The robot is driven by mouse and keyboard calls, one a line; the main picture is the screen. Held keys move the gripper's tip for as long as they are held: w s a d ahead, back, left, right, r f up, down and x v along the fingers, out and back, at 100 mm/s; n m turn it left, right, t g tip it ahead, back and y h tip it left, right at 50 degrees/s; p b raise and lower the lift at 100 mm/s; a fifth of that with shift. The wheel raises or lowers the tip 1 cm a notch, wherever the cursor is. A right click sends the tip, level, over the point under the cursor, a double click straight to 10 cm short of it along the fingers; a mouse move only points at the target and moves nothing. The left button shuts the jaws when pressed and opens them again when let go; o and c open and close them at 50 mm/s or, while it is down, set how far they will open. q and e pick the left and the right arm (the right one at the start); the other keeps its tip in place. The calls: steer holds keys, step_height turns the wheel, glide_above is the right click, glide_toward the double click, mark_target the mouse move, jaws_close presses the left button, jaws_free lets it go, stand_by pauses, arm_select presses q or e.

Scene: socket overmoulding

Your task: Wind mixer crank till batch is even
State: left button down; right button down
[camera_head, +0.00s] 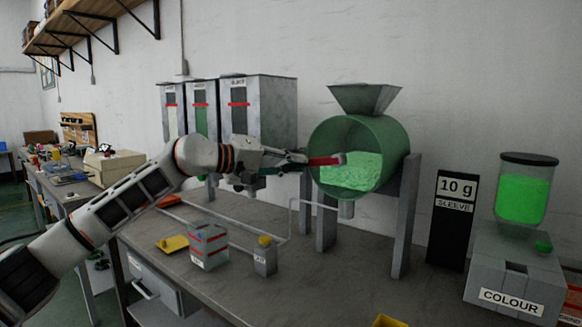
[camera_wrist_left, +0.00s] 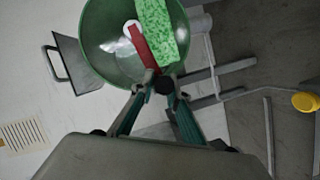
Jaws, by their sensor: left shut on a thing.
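The mixer is a green drum (camera_head: 392,150) on grey legs with a grey hopper on top. Its round front shows a speckled green batch (camera_head: 350,174), light and darker green mottled together; the batch also shows in the left wrist view (camera_wrist_left: 157,28). A red crank arm (camera_head: 325,161) runs from a pale hub at the drum's front toward the left; it also shows in the left wrist view (camera_wrist_left: 142,48). My left gripper (camera_head: 298,158) is shut at the crank's outer end, its fingertips (camera_wrist_left: 163,84) closing on the handle, which they mostly hide. My right gripper is out of view.
Several hoppers (camera_head: 270,105) stand behind my left arm. A COLOUR feeder (camera_head: 515,280) and a 10 g sign (camera_head: 453,225) stand right.

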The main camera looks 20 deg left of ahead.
arm_select(q)
steer(key=shift+s+d+r, duration=0.1)
steer(key=shift+d+r, duration=0.05)
steer(key=shift+r, duration=0.45)
steer(key=c, duration=2.3)
jaws_free()
steer(key=o, duration=0.3)
steer(key=shift+d, duration=0.25)
steer(key=shift+o, duration=0.2)
steer(key=shift+a+f, duration=0.2)
steer(key=shift+a, duration=0.1)
steer(key=v, duration=1.1)
steer(key=shift+s+a, duration=0.2)
steer(key=shift+s, duration=0.15)
steer(key=shift+r, duration=0.1)
